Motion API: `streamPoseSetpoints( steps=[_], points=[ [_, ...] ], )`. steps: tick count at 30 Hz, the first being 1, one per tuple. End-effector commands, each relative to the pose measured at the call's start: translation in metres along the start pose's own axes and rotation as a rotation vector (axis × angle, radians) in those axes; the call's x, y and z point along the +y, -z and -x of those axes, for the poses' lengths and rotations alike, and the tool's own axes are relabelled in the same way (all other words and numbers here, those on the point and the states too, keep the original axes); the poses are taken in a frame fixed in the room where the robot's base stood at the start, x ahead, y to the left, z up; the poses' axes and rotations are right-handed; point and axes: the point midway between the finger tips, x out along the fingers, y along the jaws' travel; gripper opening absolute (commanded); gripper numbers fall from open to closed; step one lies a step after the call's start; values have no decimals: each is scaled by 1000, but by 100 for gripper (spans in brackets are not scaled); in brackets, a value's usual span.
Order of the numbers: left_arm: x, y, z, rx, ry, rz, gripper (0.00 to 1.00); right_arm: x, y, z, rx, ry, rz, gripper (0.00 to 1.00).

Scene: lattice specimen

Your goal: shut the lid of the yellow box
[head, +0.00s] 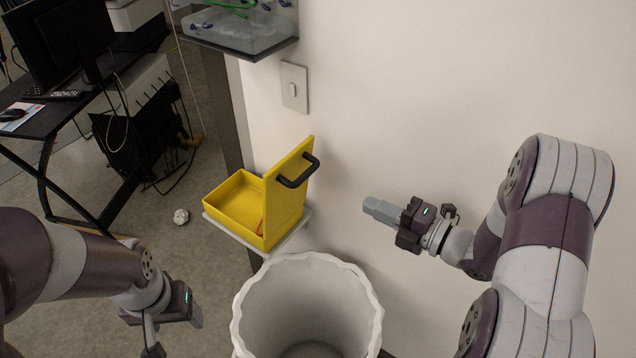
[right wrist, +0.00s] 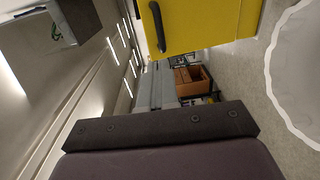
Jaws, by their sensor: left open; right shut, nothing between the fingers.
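The yellow box (head: 236,203) stands on a small pale shelf by the wall. Its lid (head: 290,190) is up, roughly upright on the box's right side, with a black handle (head: 298,172) on its outer face. A small orange-red thing shows inside the box. My right gripper (head: 370,207) is shut and empty, to the right of the lid and apart from it, pointing left toward it. In the right wrist view the lid (right wrist: 210,22) and its handle (right wrist: 157,27) show at the top. My left gripper (head: 178,328) is open, low and left of the box, apart from it.
A white wavy-rimmed bin (head: 240,300) stands in front of the box. A glass tank (head: 240,40) hangs on the wall above, near a light switch (head: 294,87). A crumpled white ball (head: 181,216) lies on the floor. A black desk (head: 90,110) is at left.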

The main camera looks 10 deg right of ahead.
Motion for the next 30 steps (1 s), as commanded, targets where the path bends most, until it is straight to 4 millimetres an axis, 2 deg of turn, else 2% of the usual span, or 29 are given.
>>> streamPoseSetpoints(
  steps=[5,12,18,24,30],
  points=[
    [0,1,5,0,0,0,70,1,1,-30,5,3,-2,0],
    [0,1,13,0,0,0,70,1,1,-83,4,3,-3,0],
    [0,2,19,0,0,0,70,0,1,-118,1,4,-4,0],
    [0,2,20,0,0,0,70,-1,0,-133,-2,4,-4,0],
    [0,2,20,0,0,0,70,-1,0,-135,-3,4,-4,0]
  ],
)
